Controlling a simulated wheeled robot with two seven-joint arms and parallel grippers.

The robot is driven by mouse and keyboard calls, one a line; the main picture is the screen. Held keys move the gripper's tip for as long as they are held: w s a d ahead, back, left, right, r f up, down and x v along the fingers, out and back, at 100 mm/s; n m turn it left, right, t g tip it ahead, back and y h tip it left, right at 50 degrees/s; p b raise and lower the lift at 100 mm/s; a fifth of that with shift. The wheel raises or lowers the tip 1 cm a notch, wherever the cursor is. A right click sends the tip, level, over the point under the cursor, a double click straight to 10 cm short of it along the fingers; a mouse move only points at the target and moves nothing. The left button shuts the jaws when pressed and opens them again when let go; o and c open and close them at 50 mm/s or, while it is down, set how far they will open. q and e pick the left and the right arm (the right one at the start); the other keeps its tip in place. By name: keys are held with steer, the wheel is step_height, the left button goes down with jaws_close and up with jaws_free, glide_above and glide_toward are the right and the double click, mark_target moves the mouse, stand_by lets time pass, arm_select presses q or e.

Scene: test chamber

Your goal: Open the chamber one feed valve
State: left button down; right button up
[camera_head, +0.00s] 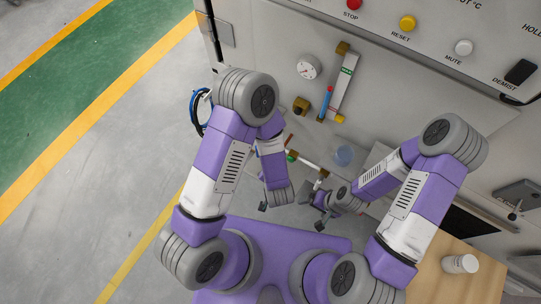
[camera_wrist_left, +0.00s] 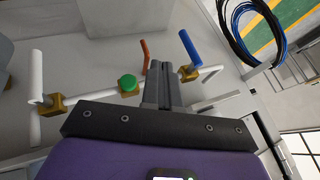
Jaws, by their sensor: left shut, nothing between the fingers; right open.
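In the left wrist view, several small valves sit on white pipes: one with a blue lever (camera_wrist_left: 190,48), one with an orange-red lever (camera_wrist_left: 145,56), one with a green knob (camera_wrist_left: 128,83), and one with a white handle (camera_wrist_left: 37,76). No label shows which is the chamber one feed valve. The green knob also shows small in the head view (camera_head: 292,156). My left gripper (camera_wrist_left: 169,72) is shut and empty, its fingertips in front of the pipework between the orange-red and blue levers; contact cannot be told. My right gripper (camera_head: 311,209) is open, near the lower pipe end.
The panel above carries a gauge (camera_head: 308,67), a flow tube (camera_head: 326,100) and a button row including a yellow button (camera_head: 407,23). Blue and black hoses (camera_wrist_left: 252,35) hang beside the pipes. A white bottle (camera_head: 460,264) lies on a wooden top (camera_head: 440,285). Open floor lies left.

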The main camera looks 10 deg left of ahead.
arm_select(q)
steer(key=shift+r, duration=0.1)
steer(key=shift+w, duration=0.1)
steer(key=w+a+f+b, duration=0.4)
steer(key=w+a+f, duration=0.1)
steer(key=w+f, duration=0.2)
steer(key=shift+w+a+f+b, duration=0.2)
steer(key=shift+w+f+b, duration=0.15)
steer(key=shift+f, duration=0.15)
stand_by(0.4)
